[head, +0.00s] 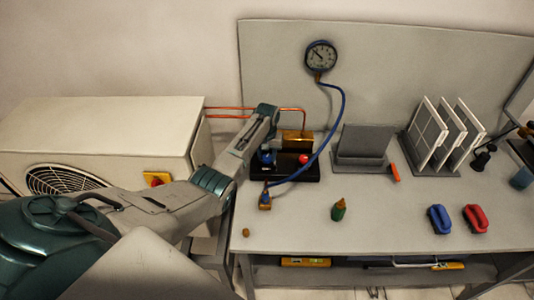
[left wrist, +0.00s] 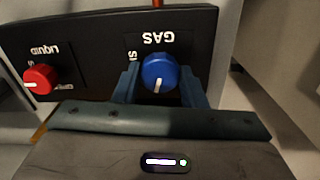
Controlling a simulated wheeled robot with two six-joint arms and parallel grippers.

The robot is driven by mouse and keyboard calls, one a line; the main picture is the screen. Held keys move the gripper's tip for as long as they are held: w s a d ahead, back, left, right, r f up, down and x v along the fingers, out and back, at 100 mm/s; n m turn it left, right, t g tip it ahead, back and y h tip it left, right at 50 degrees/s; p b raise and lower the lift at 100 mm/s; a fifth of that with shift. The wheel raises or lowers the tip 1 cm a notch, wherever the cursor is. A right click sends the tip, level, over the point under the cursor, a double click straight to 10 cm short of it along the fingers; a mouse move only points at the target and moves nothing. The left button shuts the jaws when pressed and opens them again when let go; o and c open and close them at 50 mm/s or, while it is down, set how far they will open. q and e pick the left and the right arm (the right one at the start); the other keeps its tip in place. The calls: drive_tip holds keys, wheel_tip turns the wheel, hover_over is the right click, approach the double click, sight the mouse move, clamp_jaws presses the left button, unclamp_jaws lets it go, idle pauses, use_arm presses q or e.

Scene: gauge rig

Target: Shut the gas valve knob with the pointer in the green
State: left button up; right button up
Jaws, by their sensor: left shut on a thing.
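The blue gas valve knob (left wrist: 159,72) is on a black manifold block (left wrist: 95,30) beside an upside-down GAS label. My left gripper (left wrist: 160,85) is shut on the knob, one finger on each side. The white mark on the knob points down in the left wrist view. The red liquid knob (left wrist: 39,79) is on the same block, untouched. In the head view the gas knob (head: 266,158) is partly hidden by my left gripper (head: 266,146). The round gauge (head: 321,56) hangs on the back panel; its needle leans up-left, and a green zone is too small to tell.
A blue hose (head: 344,110) runs from the gauge down to the bench (head: 390,232). A green-bodied fitting (head: 339,209), blue clamp (head: 438,219) and red clamp (head: 476,218) lie in front. A grey box (head: 362,146) and panel rack (head: 440,140) stand behind.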

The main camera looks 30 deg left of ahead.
sight(267, 157)
use_arm(q)
drive_tip(key=shift+m, duration=1.1)
drive_tip(key=o, duration=1)
drive_tip(key=shift+r+b, duration=1.35)
drive_tip(key=shift+r, duration=4.1)
